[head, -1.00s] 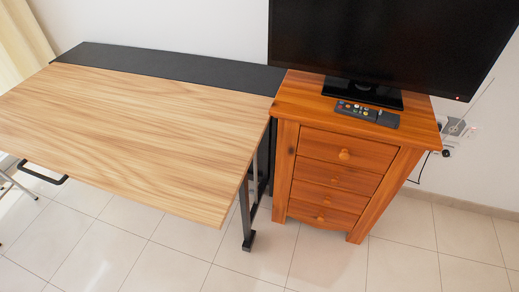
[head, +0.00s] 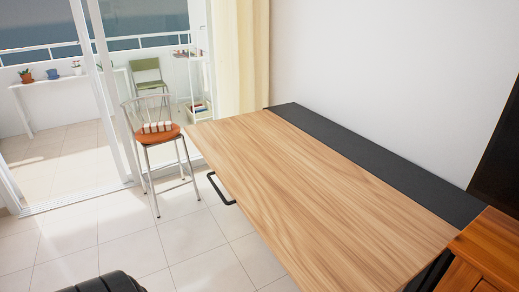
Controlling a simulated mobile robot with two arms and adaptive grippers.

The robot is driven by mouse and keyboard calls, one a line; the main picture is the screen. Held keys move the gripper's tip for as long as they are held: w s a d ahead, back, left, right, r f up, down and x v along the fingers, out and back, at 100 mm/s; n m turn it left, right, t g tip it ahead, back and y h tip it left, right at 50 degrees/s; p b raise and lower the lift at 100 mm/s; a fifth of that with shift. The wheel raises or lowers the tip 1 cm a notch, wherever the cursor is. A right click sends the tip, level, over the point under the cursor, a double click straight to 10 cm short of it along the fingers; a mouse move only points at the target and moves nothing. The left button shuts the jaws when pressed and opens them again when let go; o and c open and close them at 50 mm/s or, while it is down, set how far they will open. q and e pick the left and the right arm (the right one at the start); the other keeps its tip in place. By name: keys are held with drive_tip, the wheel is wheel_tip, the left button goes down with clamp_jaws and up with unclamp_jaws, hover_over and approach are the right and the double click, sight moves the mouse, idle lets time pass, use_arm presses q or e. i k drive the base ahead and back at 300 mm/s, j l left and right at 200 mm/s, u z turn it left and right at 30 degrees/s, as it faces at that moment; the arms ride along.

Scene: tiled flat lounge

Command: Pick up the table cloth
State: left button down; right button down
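A small striped white and brown cloth-like bundle (head: 157,127) lies on the orange seat of a metal high chair (head: 162,138) left of the wooden table. It looks folded or rolled; I cannot tell for sure that it is the table cloth. The wooden table top (head: 320,190) is bare, with no cloth on it. Neither of my grippers is in view.
The table has a black strip (head: 380,165) along the wall. A wooden cabinet (head: 490,250) stands at the right. Behind the chair, a glass sliding door (head: 105,90) leads to a balcony with a green chair (head: 149,78).

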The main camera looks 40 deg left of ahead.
sight(151, 128)
drive_tip(key=u, duration=2.25)
drive_tip(key=i+j, duration=0.15)
drive_tip(key=i, duration=0.35)
drive_tip(key=i+j, duration=0.1)
drive_tip(key=i, duration=0.45)
drive_tip(key=i+j, duration=0.15)
drive_tip(key=i, duration=0.35)
drive_tip(key=i+j, duration=0.15)
drive_tip(key=i, duration=0.35)
drive_tip(key=i+j+z, duration=0.1)
drive_tip(key=i, duration=0.45)
